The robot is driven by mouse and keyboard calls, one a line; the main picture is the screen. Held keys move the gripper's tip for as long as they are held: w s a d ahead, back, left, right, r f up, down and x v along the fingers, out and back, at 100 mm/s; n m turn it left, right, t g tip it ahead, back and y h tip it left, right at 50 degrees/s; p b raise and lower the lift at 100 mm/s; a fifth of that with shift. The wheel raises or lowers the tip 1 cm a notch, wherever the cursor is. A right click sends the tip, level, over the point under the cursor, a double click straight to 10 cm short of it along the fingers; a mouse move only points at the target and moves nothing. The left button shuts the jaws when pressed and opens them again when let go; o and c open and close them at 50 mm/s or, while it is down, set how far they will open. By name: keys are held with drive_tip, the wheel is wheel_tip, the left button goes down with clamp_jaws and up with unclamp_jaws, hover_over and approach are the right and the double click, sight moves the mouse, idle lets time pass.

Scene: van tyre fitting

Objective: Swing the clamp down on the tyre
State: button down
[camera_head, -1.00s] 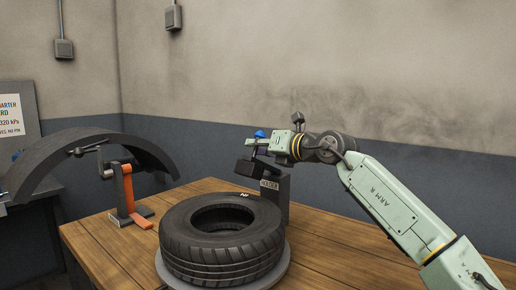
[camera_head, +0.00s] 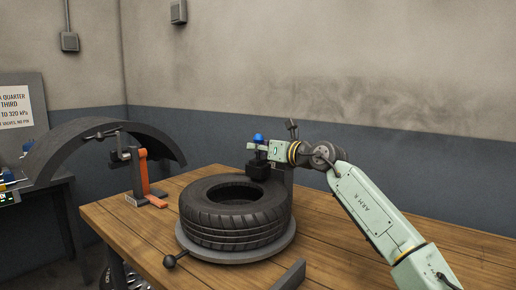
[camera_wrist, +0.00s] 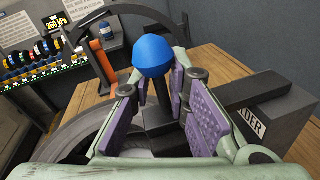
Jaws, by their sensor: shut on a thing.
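The black tyre (camera_head: 232,225) lies flat on a round grey turntable (camera_head: 236,255) on the wooden bench. The clamp has a dark post (camera_wrist: 278,120) behind the tyre, a dark swing arm (camera_wrist: 248,90) and a blue knob (camera_head: 258,138) on a stem. The knob shows large in the wrist view (camera_wrist: 153,55). The clamp's black end block (camera_head: 258,172) is at the tyre's rear edge; I cannot tell whether it touches. My gripper (camera_head: 262,151) comes from the right, its purple pads on either side of the stem below the knob, shut on the clamp handle.
A dark ball-ended lever (camera_head: 170,261) sticks out front-left of the turntable. A grey bar (camera_head: 289,276) lies at the front. The bench's right side is clear.

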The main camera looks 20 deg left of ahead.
drive_tip(key=shift+s+a+f, duration=0.1)
drive_tip(key=shift+s+a, duration=0.1)
drive_tip(key=c, duration=1.6)
unclamp_jaws()
drive_tip(key=o, duration=0.3)
drive_tip(key=shift+w+d, duration=0.1)
drive_tip(key=shift+d, duration=0.05)
wheel_tip(320, 180, up, 10)
drive_tip(key=shift+r, duration=0.1)
